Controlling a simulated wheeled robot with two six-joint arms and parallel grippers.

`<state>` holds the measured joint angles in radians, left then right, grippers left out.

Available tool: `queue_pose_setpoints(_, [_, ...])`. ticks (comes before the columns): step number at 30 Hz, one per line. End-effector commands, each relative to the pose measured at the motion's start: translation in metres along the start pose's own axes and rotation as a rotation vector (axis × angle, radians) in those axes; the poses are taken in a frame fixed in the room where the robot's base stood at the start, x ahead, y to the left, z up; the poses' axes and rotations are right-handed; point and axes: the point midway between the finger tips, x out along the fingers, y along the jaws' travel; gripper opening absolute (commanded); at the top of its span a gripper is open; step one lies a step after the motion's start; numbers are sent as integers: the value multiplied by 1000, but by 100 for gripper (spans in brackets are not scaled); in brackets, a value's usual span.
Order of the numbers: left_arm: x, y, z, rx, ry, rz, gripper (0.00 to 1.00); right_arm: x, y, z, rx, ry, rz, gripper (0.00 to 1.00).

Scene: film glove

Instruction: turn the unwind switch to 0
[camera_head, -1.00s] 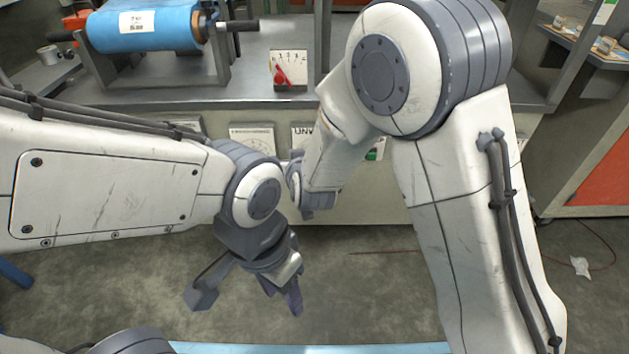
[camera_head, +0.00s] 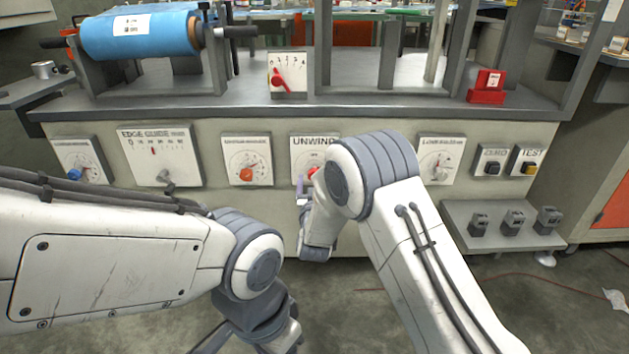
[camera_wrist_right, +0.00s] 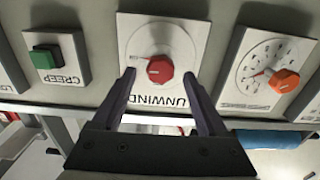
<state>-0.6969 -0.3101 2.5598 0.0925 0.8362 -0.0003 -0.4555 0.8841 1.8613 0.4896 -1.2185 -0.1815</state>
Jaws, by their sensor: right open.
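The unwind switch is a red round knob (camera_wrist_right: 160,69) on a white plate labelled UNWIND (camera_head: 315,141), on the front of the bench. In the head view my right arm hides most of the knob. My right gripper (camera_wrist_right: 160,82) is open in the upside-down right wrist view. Its fingertips are on either side of the knob, apart from each other; I cannot tell whether they touch it.
An orange knob (camera_head: 246,174) on a dial plate is left of the switch. A green CREEP button (camera_wrist_right: 44,58) is on its other side, hidden by my arm in the head view. A small shelf (camera_head: 500,232) juts out at lower right. The bench top edge (camera_head: 200,110) is above.

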Motion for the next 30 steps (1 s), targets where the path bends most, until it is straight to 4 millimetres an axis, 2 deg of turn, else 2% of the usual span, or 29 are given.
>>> queue_pose_setpoints(3, [11,-1,1,0,0,0,50,19,0,2,0,2,1,76])
queue_pose_setpoints(7, [15,-1,1,0,0,0,50,32,0,2,0,0,-1,76])
queue_pose_setpoints(18, [15,-1,1,0,0,0,50,37,0,0,-2,-2,-2,76])
queue_pose_setpoints(20, [15,-1,1,0,0,0,50,37,0,0,-1,-2,-2,53])
queue_pose_setpoints(24, [15,-1,1,0,0,0,50,37,0,0,-1,-2,-2,0])
queue_pose_setpoints(30, [14,-1,1,0,0,0,50,37,0,0,-8,-2,-2,0])
